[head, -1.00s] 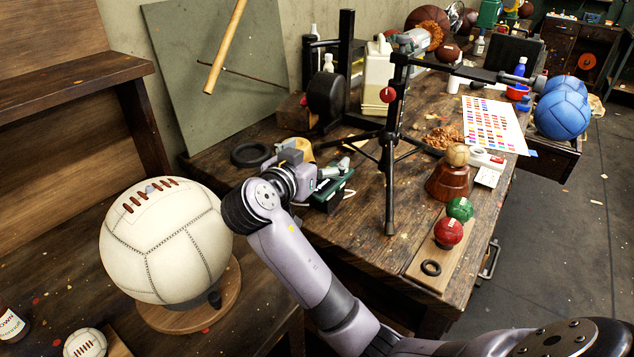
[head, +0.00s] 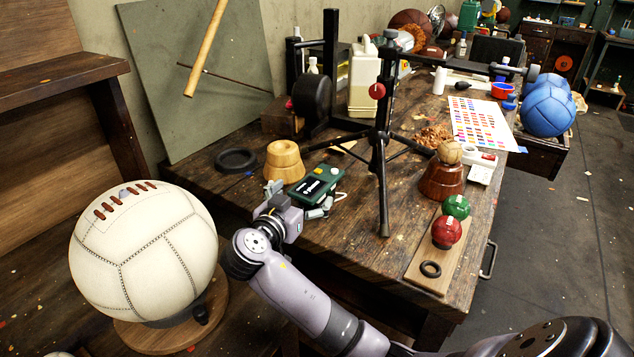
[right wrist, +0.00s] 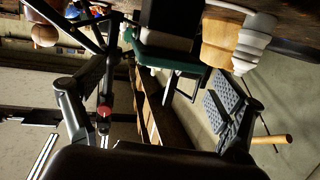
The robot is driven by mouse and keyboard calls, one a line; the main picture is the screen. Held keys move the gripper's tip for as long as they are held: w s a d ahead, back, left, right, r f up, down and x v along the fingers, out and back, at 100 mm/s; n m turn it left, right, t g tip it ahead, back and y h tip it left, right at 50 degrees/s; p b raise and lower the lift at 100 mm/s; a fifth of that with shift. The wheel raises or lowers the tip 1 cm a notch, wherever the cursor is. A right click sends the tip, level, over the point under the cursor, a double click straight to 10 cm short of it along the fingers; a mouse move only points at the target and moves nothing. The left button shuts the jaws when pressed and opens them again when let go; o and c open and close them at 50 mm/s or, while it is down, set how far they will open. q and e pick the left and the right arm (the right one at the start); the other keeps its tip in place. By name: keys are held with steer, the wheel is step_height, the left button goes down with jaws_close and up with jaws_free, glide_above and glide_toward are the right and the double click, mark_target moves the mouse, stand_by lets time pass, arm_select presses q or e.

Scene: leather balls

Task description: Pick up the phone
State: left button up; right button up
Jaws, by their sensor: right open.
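A dark green device (head: 318,185) with a black lit screen and a pale knob lies on the workbench in the head view. It is the only phone-like thing I see; I cannot tell for sure that it is the phone. My right gripper (head: 322,208) is open, just on the near side of the device, and seems to hold nothing. In the right wrist view, its two fingers are spread wide (right wrist: 165,90), and a green and black body (right wrist: 166,58), likely the same device, shows beyond them. My left gripper is not in view.
A yellow wooden form (head: 284,163) and a black ring (head: 236,160) stand left of the device. A black tripod stand (head: 382,170) rises close on its right. A large white ball (head: 140,255) rests at front left. Red and green balls lie further right.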

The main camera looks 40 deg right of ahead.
mark_target(313, 186)
steer(key=p+x, duration=0.1)
steer(key=x, duration=0.5)
steer(key=shift+d, duration=0.2)
steer(key=c, duration=1.4)
